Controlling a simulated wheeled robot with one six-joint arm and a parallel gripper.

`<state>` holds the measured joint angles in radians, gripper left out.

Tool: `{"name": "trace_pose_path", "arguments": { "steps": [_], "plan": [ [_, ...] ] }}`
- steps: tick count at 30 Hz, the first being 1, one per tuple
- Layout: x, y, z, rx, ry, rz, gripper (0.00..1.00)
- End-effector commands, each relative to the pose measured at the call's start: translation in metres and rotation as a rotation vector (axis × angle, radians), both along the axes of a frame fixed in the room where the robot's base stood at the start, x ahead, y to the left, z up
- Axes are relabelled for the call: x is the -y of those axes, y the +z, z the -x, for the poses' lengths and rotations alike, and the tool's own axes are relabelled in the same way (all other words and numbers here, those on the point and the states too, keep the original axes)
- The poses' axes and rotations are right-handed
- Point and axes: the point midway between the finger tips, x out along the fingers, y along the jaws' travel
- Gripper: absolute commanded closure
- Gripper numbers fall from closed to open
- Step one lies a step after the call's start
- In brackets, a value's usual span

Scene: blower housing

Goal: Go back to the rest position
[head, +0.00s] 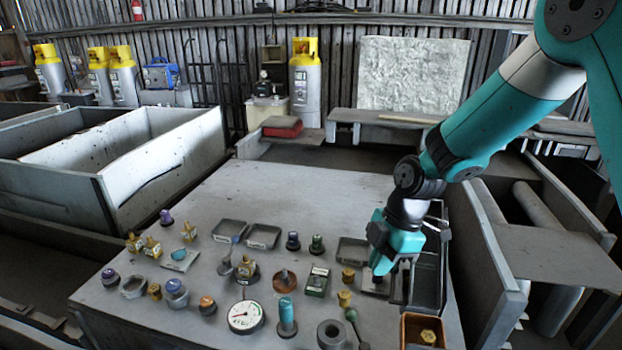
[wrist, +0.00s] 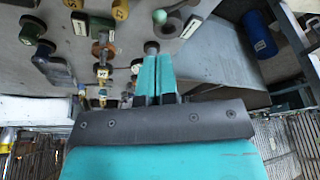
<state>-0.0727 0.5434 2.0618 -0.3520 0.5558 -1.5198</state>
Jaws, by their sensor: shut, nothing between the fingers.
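My gripper (head: 380,268) hangs at the right side of the grey work table (head: 300,190), beside a dark open-topped bin (head: 428,275). In the wrist view its two teal fingers (wrist: 158,68) lie against each other, with nothing between them. From the head view I cannot tell whether the fingertips touch anything below. My teal arm reaches in from the upper right.
Several small parts cover the front of the table, including a round gauge (head: 245,316), a teal-topped cylinder (head: 287,315) and shallow trays (head: 263,236). The table's back half is clear.

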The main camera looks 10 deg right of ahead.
Motion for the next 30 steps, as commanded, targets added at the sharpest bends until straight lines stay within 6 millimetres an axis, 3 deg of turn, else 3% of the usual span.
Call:
{"name": "trace_pose_path", "arguments": {
  "steps": [5, 9, 15, 18, 23, 30],
  "plan": [
    [-0.019, 0.051, 0.041, -0.049, -0.245, -0.004, 1.00],
    [-0.032, 0.093, 0.096, -0.126, -0.528, -0.010, 1.00],
    [-0.040, 0.123, 0.170, -0.236, -0.884, -0.020, 1.00],
    [-0.040, 0.129, 0.196, -0.277, -1.002, -0.023, 1.00],
    [-0.039, 0.132, 0.214, -0.311, -1.095, -0.024, 1.00],
    [-0.039, 0.132, 0.215, -0.316, -1.107, -0.022, 1.00]
  ]
}}
